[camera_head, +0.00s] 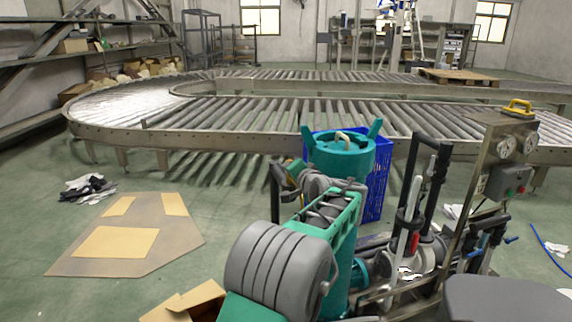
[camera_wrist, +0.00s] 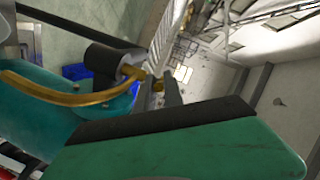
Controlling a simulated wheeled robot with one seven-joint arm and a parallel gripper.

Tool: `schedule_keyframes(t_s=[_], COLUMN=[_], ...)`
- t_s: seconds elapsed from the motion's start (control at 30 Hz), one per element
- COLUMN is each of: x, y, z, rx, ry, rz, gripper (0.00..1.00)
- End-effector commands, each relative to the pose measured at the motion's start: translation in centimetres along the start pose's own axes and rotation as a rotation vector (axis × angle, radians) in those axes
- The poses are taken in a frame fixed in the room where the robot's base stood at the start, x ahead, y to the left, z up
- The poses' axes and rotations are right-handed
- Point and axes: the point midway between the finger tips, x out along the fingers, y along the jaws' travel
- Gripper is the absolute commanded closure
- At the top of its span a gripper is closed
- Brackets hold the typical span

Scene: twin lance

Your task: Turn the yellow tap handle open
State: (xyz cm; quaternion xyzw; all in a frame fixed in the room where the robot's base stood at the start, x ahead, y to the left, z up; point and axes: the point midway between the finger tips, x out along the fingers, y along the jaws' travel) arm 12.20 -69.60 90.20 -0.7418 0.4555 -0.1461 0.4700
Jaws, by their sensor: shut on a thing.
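The yellow tap handle (camera_wrist: 134,72) shows in the wrist view beside a dark cylindrical fitting, at the fingertips of my gripper (camera_wrist: 158,88). The grey fingers are closed on its end. In the head view my gripper (camera_head: 291,174) is at the left side of the teal tank (camera_head: 342,158), below its rim. There the handle is mostly hidden by my wrist and fingers, and its angle is hard to tell. A curved yellow bar (camera_wrist: 50,94) runs across the teal surface in the wrist view.
A blue crate (camera_head: 378,180) stands behind the tank. Pumps and black pipes (camera_head: 410,215) crowd the right, with a steel control panel (camera_head: 500,165) beyond. A roller conveyor (camera_head: 290,118) spans the back. Flattened cardboard (camera_head: 130,235) lies on the open floor at left.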

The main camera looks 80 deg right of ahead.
Motion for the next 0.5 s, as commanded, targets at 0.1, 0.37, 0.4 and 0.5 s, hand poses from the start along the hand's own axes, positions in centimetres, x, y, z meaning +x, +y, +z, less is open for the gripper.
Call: schedule_keyframes(t_s=[0.1, 0.37, 0.4, 0.5], x=[-0.23, -0.18, -0.18, -0.13], y=[0.12, 0.44, 0.45, 0.58], z=[-0.82, -0.95, -0.99, -0.93], rx=[-0.012, -0.043, -0.047, -0.052], ry=[-0.075, -0.192, -0.203, -0.225], rz=[-0.040, -0.114, -0.122, -0.135], gripper=[1.00, 1.00, 1.00, 1.00])
